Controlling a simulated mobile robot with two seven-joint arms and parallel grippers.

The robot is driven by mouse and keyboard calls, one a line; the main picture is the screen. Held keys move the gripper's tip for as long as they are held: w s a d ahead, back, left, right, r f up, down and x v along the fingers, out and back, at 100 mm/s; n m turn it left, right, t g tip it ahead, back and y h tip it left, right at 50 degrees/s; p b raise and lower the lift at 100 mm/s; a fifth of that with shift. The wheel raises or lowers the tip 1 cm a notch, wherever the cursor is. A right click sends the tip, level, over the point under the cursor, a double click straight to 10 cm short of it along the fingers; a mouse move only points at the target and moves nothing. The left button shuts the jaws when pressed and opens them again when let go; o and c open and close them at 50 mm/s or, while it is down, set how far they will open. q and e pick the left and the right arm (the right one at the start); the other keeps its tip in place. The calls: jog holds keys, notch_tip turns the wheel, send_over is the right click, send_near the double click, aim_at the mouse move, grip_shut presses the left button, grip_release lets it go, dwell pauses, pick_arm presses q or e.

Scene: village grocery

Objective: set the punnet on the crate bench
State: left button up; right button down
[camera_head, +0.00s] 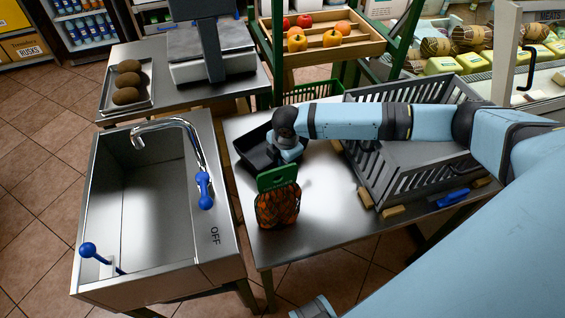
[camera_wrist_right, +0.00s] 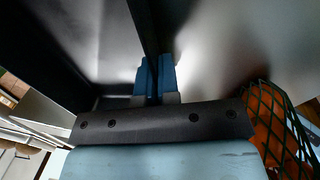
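The punnet, a black open tray (camera_head: 251,150), is at the back left corner of the crate bench (camera_head: 318,222), a steel table. It looks empty. My right gripper (camera_head: 284,154) is at the punnet's right side, partly hidden by its own wrist. In the right wrist view its two blue fingers (camera_wrist_right: 156,76) are closed on either side of the punnet's thin black wall (camera_wrist_right: 150,30). I cannot tell whether the punnet's base touches the bench or hangs just above it. My left gripper is not in view.
A netted bag of orange produce with a green label (camera_head: 278,200) stands close in front of the gripper. A large grey slatted crate (camera_head: 385,185) fills the bench's right side. A sink (camera_head: 150,215) adjoins on the left. The bench's front middle is clear.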

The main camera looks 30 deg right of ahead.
jog(key=shift+f, duration=0.95)
jog(key=c, duration=1.4)
grip_release()
jog(key=shift+f, duration=0.1)
jog(key=shift+o, duration=0.2)
notch_tip(320, 180, up, 12)
jog(key=s+p, duration=0.1)
jog(key=shift+s, duration=0.2)
